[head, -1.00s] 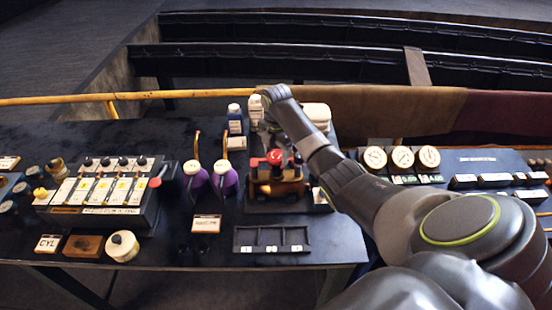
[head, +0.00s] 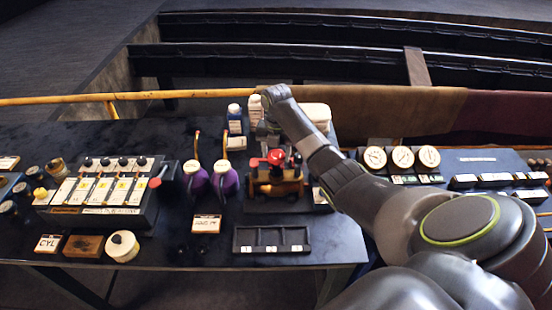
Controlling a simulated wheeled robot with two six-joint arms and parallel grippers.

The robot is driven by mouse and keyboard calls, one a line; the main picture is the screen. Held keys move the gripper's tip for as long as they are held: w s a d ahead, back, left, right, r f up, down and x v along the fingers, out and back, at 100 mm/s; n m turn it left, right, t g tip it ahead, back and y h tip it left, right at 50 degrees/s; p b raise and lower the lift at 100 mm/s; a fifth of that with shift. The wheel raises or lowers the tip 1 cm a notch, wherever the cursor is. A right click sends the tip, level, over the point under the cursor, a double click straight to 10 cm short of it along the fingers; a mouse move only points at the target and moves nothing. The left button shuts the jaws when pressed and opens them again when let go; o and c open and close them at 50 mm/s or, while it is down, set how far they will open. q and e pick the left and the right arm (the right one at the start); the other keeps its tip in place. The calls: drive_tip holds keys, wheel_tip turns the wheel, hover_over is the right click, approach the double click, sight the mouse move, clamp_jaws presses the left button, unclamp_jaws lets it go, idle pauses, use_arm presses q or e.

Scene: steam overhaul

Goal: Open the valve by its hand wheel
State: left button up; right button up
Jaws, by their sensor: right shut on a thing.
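The valve (head: 277,186) is a brass-coloured body on a dark base near the middle of the table. Its red hand wheel (head: 276,157) sits on top, partly hidden by my right gripper. My right gripper (head: 268,150) reaches down over the wheel from behind, its arm coming in from the right. It is shut on the hand wheel, though the fingertips are small and hard to make out. My left gripper is not in view.
Two purple oil cans (head: 225,180) stand close left of the valve. White bottles (head: 235,118) stand behind it. A dark three-slot tray (head: 271,240) lies in front. A lever panel (head: 105,190) is at left, and gauges (head: 402,157) are at right.

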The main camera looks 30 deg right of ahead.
sight(276, 155)
drive_tip(key=n, duration=0.5)
drive_tip(key=shift+r+n, duration=0.1)
drive_tip(key=shift+n, duration=0.2)
drive_tip(key=o, duration=1.1)
drive_tip(key=shift+c, duration=1.1)
drive_tip(key=shift+r, duration=2.9)
